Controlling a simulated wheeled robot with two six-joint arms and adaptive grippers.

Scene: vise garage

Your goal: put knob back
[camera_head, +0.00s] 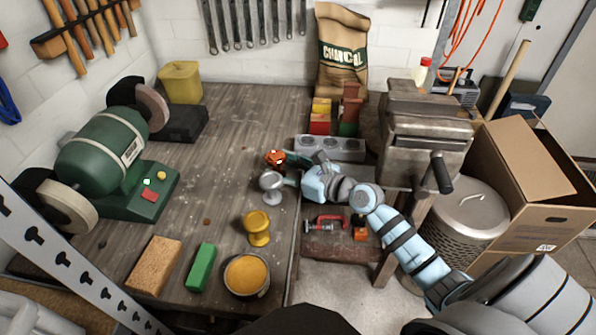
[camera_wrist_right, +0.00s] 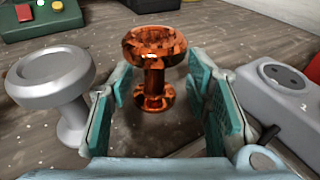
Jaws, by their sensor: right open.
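A shiny copper-orange knob (camera_head: 275,158) stands upright on the workbench. It also shows in the right wrist view (camera_wrist_right: 154,65), in front of and between the open fingers, with gaps on both sides. A silver-grey knob (camera_head: 271,184) stands just nearer; in the wrist view it is left of the fingers (camera_wrist_right: 50,85). A yellow knob (camera_head: 257,229) stands further forward. A grey block with round sockets (camera_head: 318,155) lies behind my right gripper (camera_head: 291,170); its edge shows at the right in the wrist view (camera_wrist_right: 272,115). My right gripper is open and empty. My left gripper is not seen.
A green bench grinder (camera_head: 105,155) stands at the left. A brown block (camera_head: 154,265), a green block (camera_head: 201,267) and a round yellow-filled tin (camera_head: 246,275) lie at the front. A vise (camera_head: 425,130) stands right. The bench's middle left is clear.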

